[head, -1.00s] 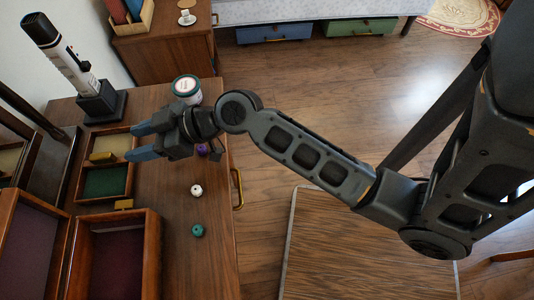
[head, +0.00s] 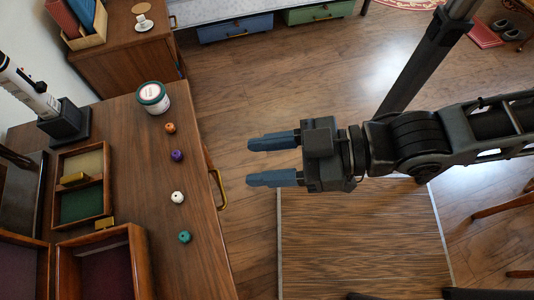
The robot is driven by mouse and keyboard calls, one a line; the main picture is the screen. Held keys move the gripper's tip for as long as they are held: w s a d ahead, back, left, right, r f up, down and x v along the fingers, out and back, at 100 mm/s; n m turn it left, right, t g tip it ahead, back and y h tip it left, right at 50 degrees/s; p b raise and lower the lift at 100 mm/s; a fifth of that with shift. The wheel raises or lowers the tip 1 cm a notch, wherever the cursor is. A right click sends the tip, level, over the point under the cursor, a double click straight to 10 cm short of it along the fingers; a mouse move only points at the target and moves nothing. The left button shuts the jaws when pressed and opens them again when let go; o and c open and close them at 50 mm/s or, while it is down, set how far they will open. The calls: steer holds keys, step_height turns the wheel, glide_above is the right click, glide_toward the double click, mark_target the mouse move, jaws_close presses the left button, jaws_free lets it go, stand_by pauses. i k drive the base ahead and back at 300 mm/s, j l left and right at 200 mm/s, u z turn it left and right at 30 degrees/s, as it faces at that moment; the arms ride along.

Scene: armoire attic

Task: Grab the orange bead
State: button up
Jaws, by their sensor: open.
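The orange bead (head: 170,128) sits on the wooden dresser top (head: 140,195), just below the white jar with the green lid. It is the farthest bead in a row with a purple bead (head: 177,155), a white bead (head: 177,197) and a teal bead (head: 184,237). My gripper (head: 260,161) is open and empty. It is right of the dresser edge, over the floor, with its blue fingers pointing left toward the beads. It is well apart from the orange bead.
The jar (head: 152,97) stands close behind the orange bead. A rocket model (head: 40,100) and compartment trays (head: 82,185) occupy the dresser's left side. A brass handle (head: 218,190) sticks out at the dresser's front. A striped mat (head: 360,240) lies on the floor.

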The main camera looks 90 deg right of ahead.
mark_target(169, 128)
steer(key=k+j+z, duration=0.15)
steer(key=z, duration=0.25)
steer(key=k+j+z, duration=0.1)
steer(key=z, duration=0.25)
steer(key=k+z, duration=0.4)
steer(key=i, duration=0.1)
